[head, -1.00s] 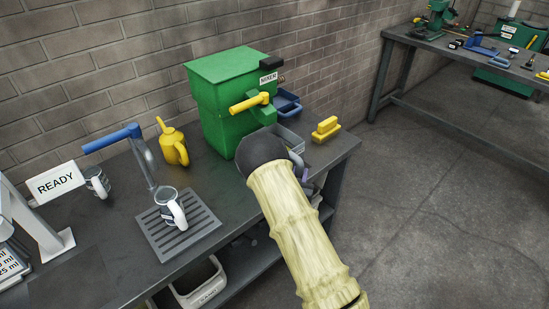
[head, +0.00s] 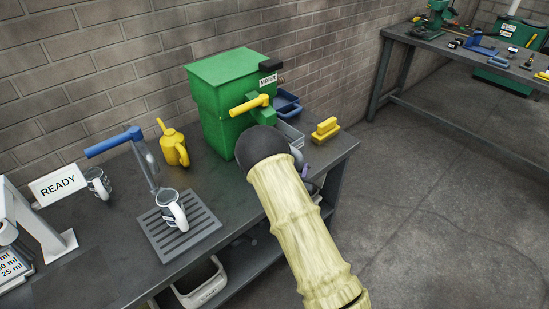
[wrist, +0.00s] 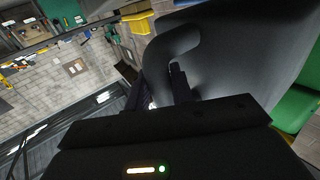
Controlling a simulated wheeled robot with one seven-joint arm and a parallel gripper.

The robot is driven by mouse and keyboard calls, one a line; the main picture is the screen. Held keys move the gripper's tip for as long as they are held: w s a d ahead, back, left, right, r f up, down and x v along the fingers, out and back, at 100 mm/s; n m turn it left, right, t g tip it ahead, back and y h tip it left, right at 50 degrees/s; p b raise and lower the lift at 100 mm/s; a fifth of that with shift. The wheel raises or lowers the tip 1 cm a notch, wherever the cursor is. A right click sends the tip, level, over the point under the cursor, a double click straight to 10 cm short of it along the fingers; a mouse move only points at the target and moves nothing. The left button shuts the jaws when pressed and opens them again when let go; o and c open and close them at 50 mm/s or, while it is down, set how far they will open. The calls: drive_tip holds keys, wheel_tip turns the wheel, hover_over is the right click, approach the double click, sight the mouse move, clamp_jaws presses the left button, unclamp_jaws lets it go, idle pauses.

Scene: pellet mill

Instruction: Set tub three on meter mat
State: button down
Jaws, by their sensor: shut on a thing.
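My gripper (wrist: 160,88) is shut on the curved handle of a dark grey tub (wrist: 245,55), whose wall fills the upper right of the wrist view. No number on it can be read. In the head view my forearm hides the gripper. A grey tub (head: 291,134) shows partly behind my arm, beside the green mixer; it looks like the held one. A dark flat patch (head: 75,287) on the bench at lower left, in front of the READY sign (head: 58,186), looks like the meter mat. It is bare where it shows.
A blue tub (head: 287,104) sits beside the mixer (head: 225,100). A yellow block (head: 325,130) lies near the bench's right end. A mug (head: 170,208) stands on the drain grate (head: 187,236) under a blue-handled tap (head: 115,141). A yellow can (head: 174,148) stands behind.

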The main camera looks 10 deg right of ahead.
sight(299, 162)
drive_tip(key=shift+s+r, duration=0.1)
drive_tip(key=shift+r, duration=0.45)
drive_tip(key=shift+d+r+p, duration=0.1)
drive_tip(key=shift+r+p, duration=0.85)
drive_tip(key=shift+r, duration=0.6)
